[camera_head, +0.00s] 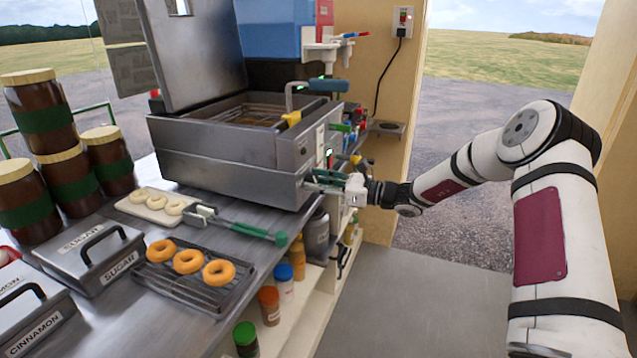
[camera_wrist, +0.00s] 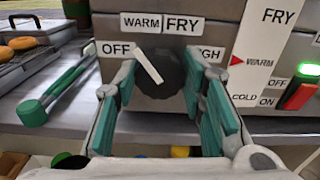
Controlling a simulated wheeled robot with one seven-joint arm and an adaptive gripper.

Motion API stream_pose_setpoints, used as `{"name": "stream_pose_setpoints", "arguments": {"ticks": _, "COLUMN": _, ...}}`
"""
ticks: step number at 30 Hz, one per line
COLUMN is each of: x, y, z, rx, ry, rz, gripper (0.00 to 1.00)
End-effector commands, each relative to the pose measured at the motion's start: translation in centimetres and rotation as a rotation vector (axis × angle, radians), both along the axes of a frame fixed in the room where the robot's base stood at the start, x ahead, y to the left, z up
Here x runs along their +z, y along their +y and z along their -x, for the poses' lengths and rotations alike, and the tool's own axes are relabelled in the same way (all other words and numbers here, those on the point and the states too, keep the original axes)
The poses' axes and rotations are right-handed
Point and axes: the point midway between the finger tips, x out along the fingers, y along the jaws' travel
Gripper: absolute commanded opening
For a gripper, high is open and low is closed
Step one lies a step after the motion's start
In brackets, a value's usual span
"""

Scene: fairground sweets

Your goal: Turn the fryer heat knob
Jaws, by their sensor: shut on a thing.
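The fryer (camera_head: 230,165) is a steel box on the counter with its lid raised. Its black heat knob (camera_wrist: 172,78) is in the middle of the wrist view, with a white pointer slanting up-left between OFF and WARM. FRY is at upper right and the right-hand label is partly hidden, showing "GH". My gripper (camera_wrist: 160,77) has its green-padded fingers on the knob's left and right sides, shut on it. In the head view my gripper (camera_head: 334,181) is at the fryer's front panel and hides the knob.
A gauge strip (camera_wrist: 262,50) has a red arrow at WARM, beside a red and green lit switch (camera_wrist: 298,96). Green-handled tongs (camera_head: 240,228), a doughnut rack (camera_head: 190,282) and a sugar tin (camera_head: 92,255) lie left. Shelf bottles (camera_head: 297,258) stand below.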

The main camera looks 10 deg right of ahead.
Motion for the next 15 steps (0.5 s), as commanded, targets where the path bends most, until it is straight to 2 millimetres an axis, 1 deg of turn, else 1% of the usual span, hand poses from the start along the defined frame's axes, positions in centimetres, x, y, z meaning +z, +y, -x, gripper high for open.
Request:
{"name": "stream_pose_setpoints", "arguments": {"ticks": 9, "x": -0.1, "y": -0.03, "z": 0.06, "rx": -0.001, "ry": -0.218, "rz": 0.159, "gripper": 0.1}}
{"name": "stream_pose_setpoints", "arguments": {"ticks": 15, "x": -0.13, "y": -0.01, "z": 0.09, "rx": -0.001, "ry": -0.329, "rz": 0.241, "gripper": 0.1}}
